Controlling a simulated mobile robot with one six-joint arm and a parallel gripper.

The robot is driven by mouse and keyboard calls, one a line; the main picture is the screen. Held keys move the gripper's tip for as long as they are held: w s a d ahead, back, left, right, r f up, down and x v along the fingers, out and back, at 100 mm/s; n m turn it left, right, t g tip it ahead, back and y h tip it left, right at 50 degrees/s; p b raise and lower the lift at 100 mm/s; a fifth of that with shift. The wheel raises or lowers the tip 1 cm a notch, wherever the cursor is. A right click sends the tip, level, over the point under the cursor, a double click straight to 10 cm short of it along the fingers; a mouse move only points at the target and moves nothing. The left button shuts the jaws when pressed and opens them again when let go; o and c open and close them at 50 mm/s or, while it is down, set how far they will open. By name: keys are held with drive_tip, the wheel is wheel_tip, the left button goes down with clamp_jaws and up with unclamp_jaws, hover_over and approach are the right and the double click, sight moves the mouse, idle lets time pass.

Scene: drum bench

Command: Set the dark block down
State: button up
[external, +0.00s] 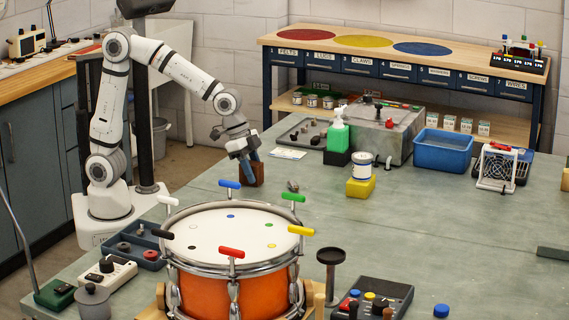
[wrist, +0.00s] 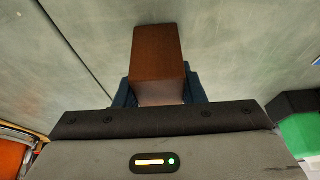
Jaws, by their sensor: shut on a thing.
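The dark brown block (external: 257,174) is between the fingers of my gripper (external: 246,170), behind the drum. In the wrist view the block (wrist: 157,55) sticks out beyond the blue fingers of my gripper (wrist: 160,94), which are shut on its two sides. The fingers point down at the grey-green bench top (external: 330,215). I cannot tell whether the underside of the block touches the bench or hangs a little above it.
An orange drum (external: 228,290) with coloured T-handles stands in front. A green bottle (external: 338,137) on a black block (external: 337,158), and a white tin (external: 362,166) on a yellow block (external: 360,187), stand to the right. A small grey piece (external: 293,186) lies close by.

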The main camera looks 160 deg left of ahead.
drive_tip(key=shift+f, duration=0.2)
drive_tip(key=o, duration=1)
drive_tip(key=shift+r, duration=0.1)
drive_tip(key=shift+r, duration=0.55)
drive_tip(key=p+v, duration=0.1)
drive_tip(key=v, duration=1)
drive_tip(key=shift+s+d+r+p, duration=0.1)
drive_tip(key=shift+s+d+p, duration=0.05)
drive_tip(key=shift+p, duration=0.25)
